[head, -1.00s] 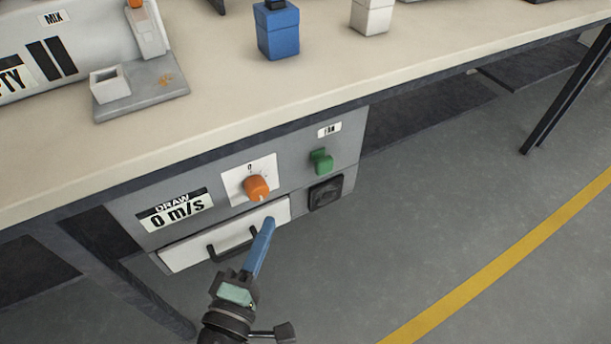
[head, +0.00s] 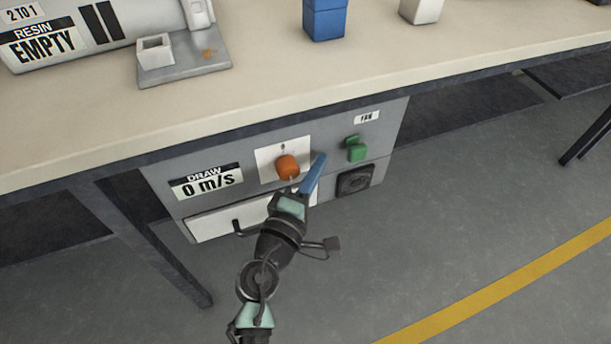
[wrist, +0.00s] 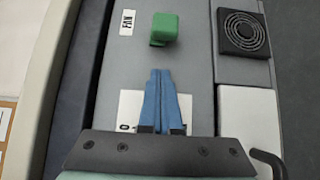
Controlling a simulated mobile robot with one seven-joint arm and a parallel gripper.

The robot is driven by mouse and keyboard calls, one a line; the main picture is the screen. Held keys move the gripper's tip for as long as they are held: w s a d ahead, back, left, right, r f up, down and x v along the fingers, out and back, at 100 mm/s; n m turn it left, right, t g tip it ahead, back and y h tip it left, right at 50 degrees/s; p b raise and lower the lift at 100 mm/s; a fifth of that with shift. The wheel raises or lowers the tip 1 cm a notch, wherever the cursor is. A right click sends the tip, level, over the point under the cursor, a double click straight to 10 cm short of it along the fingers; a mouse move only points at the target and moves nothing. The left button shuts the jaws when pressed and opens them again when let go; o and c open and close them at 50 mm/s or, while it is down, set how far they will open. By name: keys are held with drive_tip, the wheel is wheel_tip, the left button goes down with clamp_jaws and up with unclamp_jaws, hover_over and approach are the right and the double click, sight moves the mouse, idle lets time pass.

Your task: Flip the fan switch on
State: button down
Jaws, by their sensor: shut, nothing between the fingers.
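The green fan switch (head: 356,149) sits on the grey panel under the bench, below the FAN label (head: 367,117). In the wrist view the green switch (wrist: 165,28) is straight ahead of the fingertips, with a gap between. The FAN label (wrist: 127,22) lies to its left there. My gripper (head: 319,160) has blue fingers, shut and empty, just left of the switch in the head view. In the wrist view my gripper (wrist: 160,74) covers part of the white dial plate. I cannot tell how far the fingertips stand off the panel.
An orange knob (head: 287,167) is close on the left of my fingers. A black fan grille (head: 354,180) is below the switch. The DRAW display (head: 207,183) reads 0 m/s. The bench top (head: 300,80) overhangs the panel.

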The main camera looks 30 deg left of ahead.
sight(363, 155)
drive_tip(key=shift+w+d, duration=1.25)
drive_tip(key=shift+w, duration=0.1)
drive_tip(key=w+d, duration=0.1)
drive_tip(key=w, duration=0.1)
drive_tip(key=w+d, duration=0.2)
drive_tip(key=shift+d+p, duration=0.1)
drive_tip(key=shift+p, duration=0.25)
